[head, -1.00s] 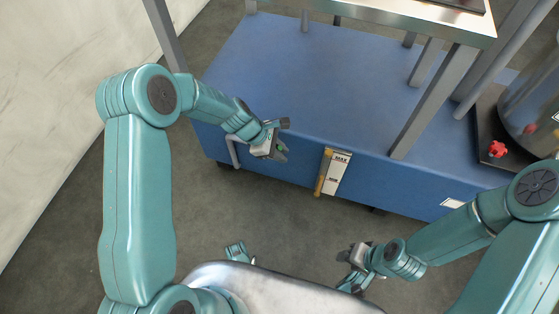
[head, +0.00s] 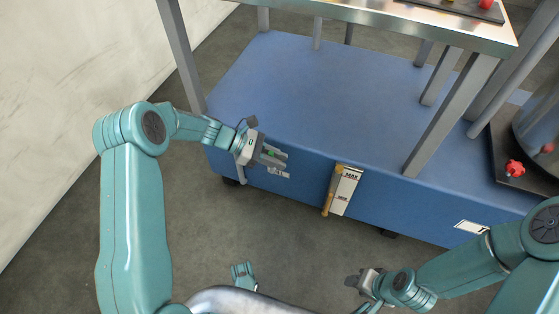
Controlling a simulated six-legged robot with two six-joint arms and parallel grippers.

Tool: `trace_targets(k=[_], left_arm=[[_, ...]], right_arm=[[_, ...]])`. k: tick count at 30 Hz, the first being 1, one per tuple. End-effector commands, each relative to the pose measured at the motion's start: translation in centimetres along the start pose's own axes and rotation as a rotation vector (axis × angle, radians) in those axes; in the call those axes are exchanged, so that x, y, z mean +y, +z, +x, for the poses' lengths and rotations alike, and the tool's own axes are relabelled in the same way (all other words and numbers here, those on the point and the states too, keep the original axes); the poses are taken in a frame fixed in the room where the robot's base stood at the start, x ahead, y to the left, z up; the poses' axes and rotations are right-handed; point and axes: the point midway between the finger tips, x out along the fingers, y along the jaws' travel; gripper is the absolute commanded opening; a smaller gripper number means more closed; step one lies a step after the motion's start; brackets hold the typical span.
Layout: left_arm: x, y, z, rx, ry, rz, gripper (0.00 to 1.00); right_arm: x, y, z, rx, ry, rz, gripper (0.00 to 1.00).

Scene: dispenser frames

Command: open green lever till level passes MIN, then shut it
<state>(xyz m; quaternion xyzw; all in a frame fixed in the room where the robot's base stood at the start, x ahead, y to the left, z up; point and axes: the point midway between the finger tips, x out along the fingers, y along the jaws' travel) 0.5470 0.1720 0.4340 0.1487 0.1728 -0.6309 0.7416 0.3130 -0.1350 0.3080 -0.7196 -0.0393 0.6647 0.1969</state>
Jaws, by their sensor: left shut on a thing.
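My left gripper (head: 274,156) is at the front face of the blue dispenser base, left of the gauge. It is shut on the green lever (head: 272,153), of which only a little green shows between the fingers. The level gauge (head: 328,192) is a narrow amber-brown tube on the front face, beside a white plate (head: 345,190) marked MAX near the top and a smaller mark lower down. I cannot make out the liquid level. My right gripper (head: 355,281) hangs low in front of the base, away from it; its jaw opening is unclear.
The blue base (head: 330,100) carries grey posts under a metal top (head: 400,25). A red knob (head: 515,168) sits by a clear vessel at the right. A white label (head: 472,227) is on the front right. Grey floor is free in front; a pale wall (head: 60,90) stands left.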

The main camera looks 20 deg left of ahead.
Motion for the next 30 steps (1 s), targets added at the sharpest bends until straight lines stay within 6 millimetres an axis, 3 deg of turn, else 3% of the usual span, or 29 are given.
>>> trace_targets(k=[17,18,19,30], left_arm=[[0.0,-0.08,-0.26,-0.029,0.002,-0.007,0.0],[0.0,-0.08,-0.26,-0.029,0.002,-0.007,0.34],[0.0,-0.08,-0.26,-0.029,0.002,-0.006,0.42],[0.0,0.04,-0.8,-0.028,0.001,-0.006,0.42]], right_arm=[[0.04,-0.06,0.11,0.002,0.0,-0.001,0.43],[0.04,-0.05,0.11,0.002,0.0,0.0,0.43],[0.03,-0.05,0.11,0.002,0.0,-0.001,0.43],[-0.06,0.05,-0.19,-0.002,0.0,0.0,0.43]])
